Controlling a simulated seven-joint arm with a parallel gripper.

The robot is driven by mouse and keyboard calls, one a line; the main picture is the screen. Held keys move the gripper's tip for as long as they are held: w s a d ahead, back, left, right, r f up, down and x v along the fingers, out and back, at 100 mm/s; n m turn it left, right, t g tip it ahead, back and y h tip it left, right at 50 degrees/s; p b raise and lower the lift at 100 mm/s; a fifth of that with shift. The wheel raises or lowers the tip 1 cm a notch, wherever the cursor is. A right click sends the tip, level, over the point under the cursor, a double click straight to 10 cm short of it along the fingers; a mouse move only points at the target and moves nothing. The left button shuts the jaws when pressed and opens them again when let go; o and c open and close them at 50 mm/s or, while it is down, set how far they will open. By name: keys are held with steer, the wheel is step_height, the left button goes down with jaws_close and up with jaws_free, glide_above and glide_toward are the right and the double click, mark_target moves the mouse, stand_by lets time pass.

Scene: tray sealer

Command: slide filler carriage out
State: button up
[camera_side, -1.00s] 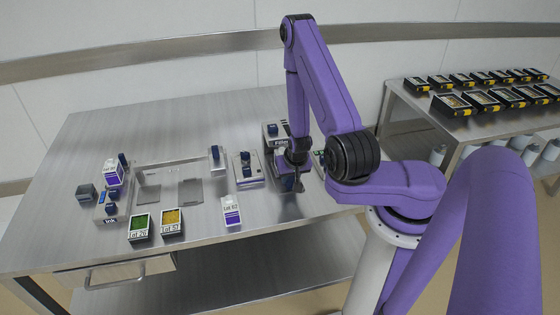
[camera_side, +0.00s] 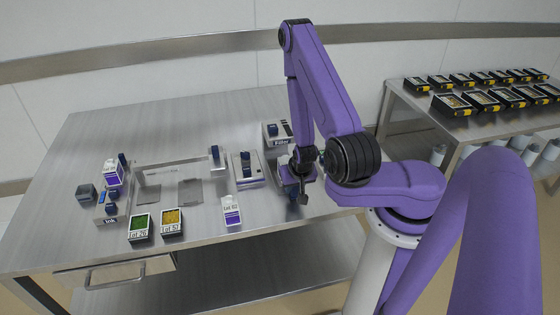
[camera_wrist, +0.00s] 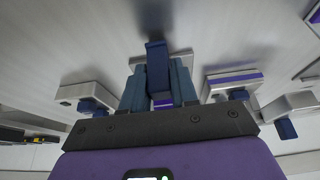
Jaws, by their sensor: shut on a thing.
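The filler (camera_side: 277,133) is a grey unit with a dark label, standing on the steel table right of centre in the side view. Below it is the filler carriage (camera_side: 287,175), mostly hidden behind my wrist. My gripper (camera_wrist: 158,88) is shut on the carriage's upright dark blue handle (camera_wrist: 157,62), which stands between the fingers in the wrist view. In the side view my gripper (camera_side: 303,178) is in front and to the right of the filler, low over the table.
Left of the filler are a unit with a blue handle (camera_side: 246,168) and an open steel frame (camera_side: 170,165). The right table (camera_side: 480,135) holds several black trays.

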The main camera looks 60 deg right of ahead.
steer(key=o, duration=0.8)
steer(key=shift+c, duration=0.2)
steer(key=shift+r, duration=3.5)
